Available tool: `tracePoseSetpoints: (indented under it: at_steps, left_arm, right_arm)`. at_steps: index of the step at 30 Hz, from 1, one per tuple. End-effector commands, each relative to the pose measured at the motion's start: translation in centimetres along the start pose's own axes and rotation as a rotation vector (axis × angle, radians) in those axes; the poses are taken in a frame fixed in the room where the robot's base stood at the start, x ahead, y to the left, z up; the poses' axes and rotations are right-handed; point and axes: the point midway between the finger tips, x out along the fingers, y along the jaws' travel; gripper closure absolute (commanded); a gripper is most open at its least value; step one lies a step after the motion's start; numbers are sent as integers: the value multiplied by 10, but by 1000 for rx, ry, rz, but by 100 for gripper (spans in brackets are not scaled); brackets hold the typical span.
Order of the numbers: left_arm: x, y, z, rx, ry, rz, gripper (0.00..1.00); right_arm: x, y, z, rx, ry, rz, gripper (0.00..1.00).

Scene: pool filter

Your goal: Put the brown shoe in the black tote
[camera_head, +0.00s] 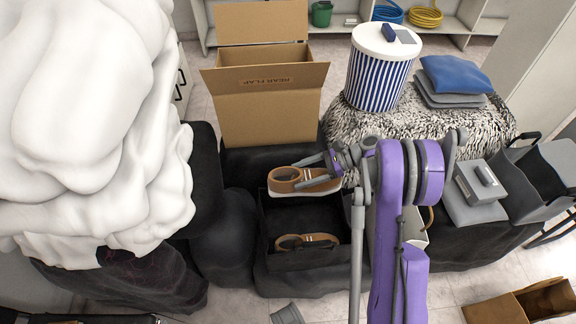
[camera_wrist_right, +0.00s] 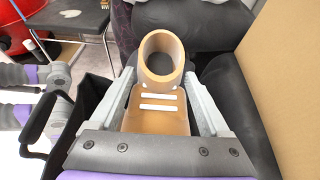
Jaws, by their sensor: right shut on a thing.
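A brown shoe (camera_head: 288,180) with white stripes is held in my right gripper (camera_head: 309,172). In the right wrist view the shoe (camera_wrist_right: 158,112) sits between the two grey fingers (camera_wrist_right: 159,82), with its round opening pointing away from the palm. The black tote (camera_head: 262,236) stands open below it in the head view; the shoe is over the tote's far end. A second brown shoe (camera_head: 290,243) lies inside the tote, towards its near end. My right arm covers part of the tote's right side. My left gripper is in neither view.
An open cardboard box (camera_head: 268,110) stands behind the tote. A striped bin (camera_head: 378,72) and folded blue cloth (camera_head: 455,74) rest on a shaggy cover to the right. A large white bundle (camera_head: 95,130) fills the left. Another cardboard box (camera_head: 500,308) lies at lower right.

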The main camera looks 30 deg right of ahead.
Motion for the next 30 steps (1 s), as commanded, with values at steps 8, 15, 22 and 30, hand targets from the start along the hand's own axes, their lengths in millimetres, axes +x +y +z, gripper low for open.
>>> tracePoseSetpoints:
  at_steps: [8,15,22,30]
  left_arm:
    - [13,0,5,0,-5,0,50]
    - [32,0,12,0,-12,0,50]
    - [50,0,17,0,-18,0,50]
    - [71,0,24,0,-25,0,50]
  right_arm:
    - [6,1,-20,-2,0,7,98]
    - [18,1,-48,-1,0,6,98]
    - [29,1,-73,0,0,6,98]
    - [41,1,-103,0,0,6,98]
